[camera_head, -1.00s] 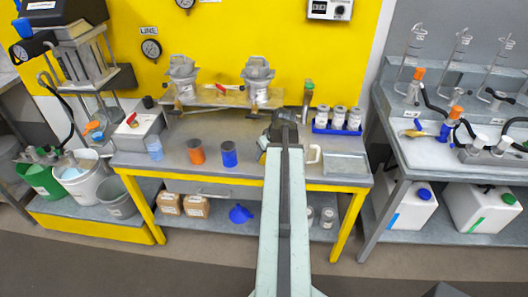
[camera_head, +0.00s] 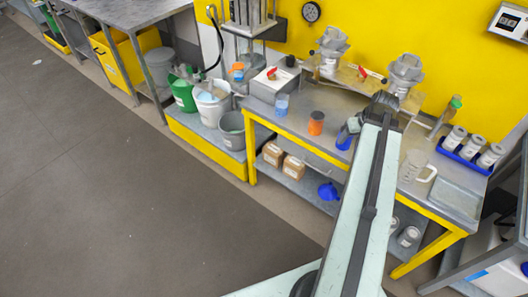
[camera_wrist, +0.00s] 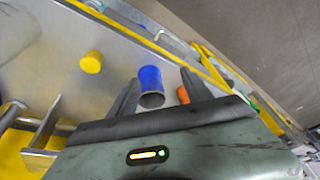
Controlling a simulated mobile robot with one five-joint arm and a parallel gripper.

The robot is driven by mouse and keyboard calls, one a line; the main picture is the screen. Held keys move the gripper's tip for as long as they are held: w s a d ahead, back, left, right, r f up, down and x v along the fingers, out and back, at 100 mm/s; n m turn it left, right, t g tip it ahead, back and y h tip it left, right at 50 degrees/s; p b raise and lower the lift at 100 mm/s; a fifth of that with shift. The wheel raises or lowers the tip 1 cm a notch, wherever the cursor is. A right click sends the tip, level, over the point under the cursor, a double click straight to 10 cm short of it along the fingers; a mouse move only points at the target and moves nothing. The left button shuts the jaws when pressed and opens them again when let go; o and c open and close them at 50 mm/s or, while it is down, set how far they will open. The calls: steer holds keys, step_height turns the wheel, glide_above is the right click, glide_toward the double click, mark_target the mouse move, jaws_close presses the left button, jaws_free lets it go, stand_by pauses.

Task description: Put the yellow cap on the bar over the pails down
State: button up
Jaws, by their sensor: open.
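A short yellow cap (camera_wrist: 91,62) stands on the grey metal bench top in the wrist view, left of my gripper's fingers. I cannot make it out in the head view, where my arm covers part of the bench. My gripper (camera_wrist: 160,77) is open, its two dark fingers apart. A blue cup (camera_wrist: 151,80) shows between and beyond the fingers; I cannot tell that they touch it. In the head view my gripper (camera_head: 384,101) is over the bench. The pails are a green one (camera_head: 184,95), a white one (camera_head: 211,108) and a grey one (camera_head: 232,140) at the left. No bar over them is clear.
The bench (camera_head: 298,120) also holds an orange cup (camera_head: 316,123), a clear blue beaker (camera_head: 282,105), a clear jug (camera_head: 413,165) and a blue tray (camera_head: 463,152) of jars. Grey machines stand along its back. Open floor lies at the front left.

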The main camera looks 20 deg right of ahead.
steer(key=w+a+n+g, duration=0.1)
steer(key=w+a, duration=0.2)
steer(key=a, duration=1.6)
steer(key=w+a+f+n+g, duration=0.1)
steer(key=w+a+g, duration=0.1)
steer(key=a, duration=1.7)
steer(key=shift+w+g, duration=0.3)
steer(key=shift+w, duration=0.1)
